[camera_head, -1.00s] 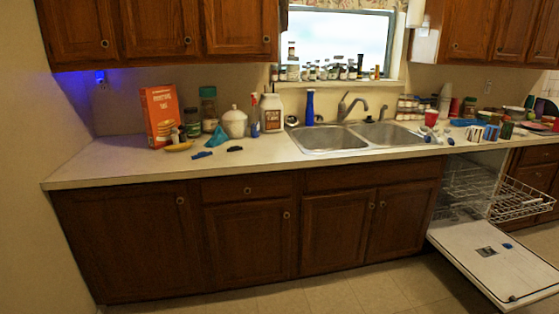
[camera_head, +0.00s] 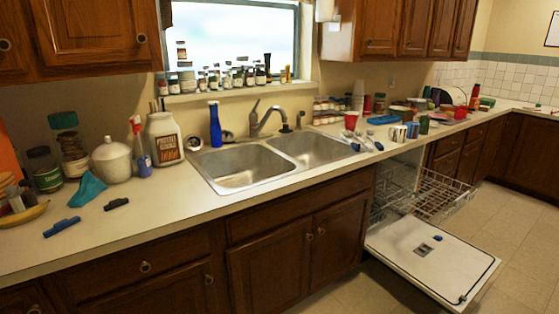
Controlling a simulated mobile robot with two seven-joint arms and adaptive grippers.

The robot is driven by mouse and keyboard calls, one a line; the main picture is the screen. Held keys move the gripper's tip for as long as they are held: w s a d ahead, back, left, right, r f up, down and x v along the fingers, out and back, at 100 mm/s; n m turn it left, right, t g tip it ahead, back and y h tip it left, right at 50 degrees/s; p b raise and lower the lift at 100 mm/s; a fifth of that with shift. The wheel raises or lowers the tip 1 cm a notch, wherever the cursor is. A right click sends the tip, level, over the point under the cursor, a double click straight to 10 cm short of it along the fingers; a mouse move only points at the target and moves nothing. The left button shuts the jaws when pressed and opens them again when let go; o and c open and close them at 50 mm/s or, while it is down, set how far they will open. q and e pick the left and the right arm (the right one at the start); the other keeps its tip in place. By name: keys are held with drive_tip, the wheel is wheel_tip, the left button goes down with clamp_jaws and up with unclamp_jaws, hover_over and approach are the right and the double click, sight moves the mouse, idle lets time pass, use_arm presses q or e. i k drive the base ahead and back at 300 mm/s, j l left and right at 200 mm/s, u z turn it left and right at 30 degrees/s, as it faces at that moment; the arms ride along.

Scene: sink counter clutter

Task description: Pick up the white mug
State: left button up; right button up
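A small whitish mug (camera_head: 397,134) with darker marks stands near the front edge of the counter, right of the sink and above the open dishwasher. A second, bluish mug-like item (camera_head: 412,130) is close beside it on the right. Both are small, so I cannot tell for certain which is the white mug. A white lidded pot (camera_head: 111,160) stands at the left end of the counter. Neither of my grippers shows in the view.
The double sink (camera_head: 240,167) fills the middle of the counter (camera_head: 190,210). The dishwasher door (camera_head: 430,252) is lowered and its wire rack (camera_head: 435,190) is pulled out. A red cup (camera_head: 351,120) and several dishes crowd the right side. Open floor lies at right.

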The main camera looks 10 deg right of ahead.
sight(399, 133)
drive_tip(key=i+l+z, duration=0.1)
drive_tip(key=i+z, duration=0.2)
drive_tip(key=z, duration=0.15)
drive_tip(key=i+z, duration=0.25)
drive_tip(key=z, duration=0.2)
drive_tip(key=i+z, duration=0.3)
drive_tip(key=z, duration=0.15)
